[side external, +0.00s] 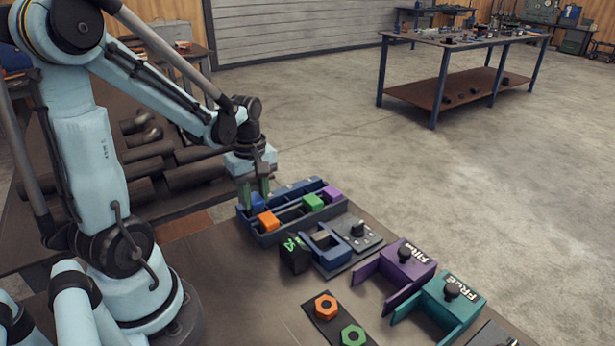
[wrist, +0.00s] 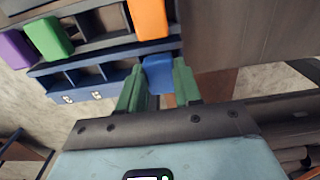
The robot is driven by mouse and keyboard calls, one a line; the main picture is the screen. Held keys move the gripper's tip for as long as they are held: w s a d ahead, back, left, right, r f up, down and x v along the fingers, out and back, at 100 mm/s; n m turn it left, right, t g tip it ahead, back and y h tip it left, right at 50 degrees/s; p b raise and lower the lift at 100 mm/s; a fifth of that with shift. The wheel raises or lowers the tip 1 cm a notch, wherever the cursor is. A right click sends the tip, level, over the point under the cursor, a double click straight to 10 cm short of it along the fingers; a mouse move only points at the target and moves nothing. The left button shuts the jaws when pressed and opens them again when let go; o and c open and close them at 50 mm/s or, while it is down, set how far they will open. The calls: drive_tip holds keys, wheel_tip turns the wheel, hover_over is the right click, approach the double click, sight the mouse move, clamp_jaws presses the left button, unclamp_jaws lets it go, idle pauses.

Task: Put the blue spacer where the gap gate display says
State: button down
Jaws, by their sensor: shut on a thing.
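My gripper (side external: 255,190) points down over the left end of the dark blue rack (side external: 275,236). Its green fingers are shut on the blue spacer (side external: 257,202). In the wrist view the blue spacer (wrist: 158,74) shows between the fingertips (wrist: 158,88), at the rack's edge; I cannot tell whether it is clear of its slot. A small black display box (side external: 295,254) with a green mark stands in front of the rack; the mark is too small to read surely. Beside it is a blue gate-like fixture (side external: 324,246) with a grey piece in it.
The rack also holds orange (side external: 268,221), green (side external: 313,202) and purple (side external: 331,193) blocks. A grey plate with a black knob (side external: 358,230), a purple bracket (side external: 402,268) and a teal bracket (side external: 446,302) stand to the right. Orange and green nuts (side external: 326,306) lie on a dark plate in front.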

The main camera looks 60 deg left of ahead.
sight(255, 198)
drive_tip(key=shift+f, duration=0.55)
idle(0.5)
drive_tip(key=shift+c, duration=1.5)
unclamp_jaws()
drive_tip(key=shift+r, duration=0.1)
drive_tip(key=shift+r, duration=3.45)
drive_tip(key=w+d+r+m+t, duration=0.1)
drive_tip(key=d+m+t, duration=0.2)
drive_tip(key=d+m, duration=0.4)
drive_tip(key=w+d+r+m+t, duration=0.1)
drive_tip(key=d+m+t, duration=0.3)
drive_tip(key=d+m, duration=0.3)
drive_tip(key=m, duration=0.4)
drive_tip(key=shift+w+d+r, duration=0.25)
drive_tip(key=shift+d+r, duration=0.1)
drive_tip(key=shift+r, duration=0.05)
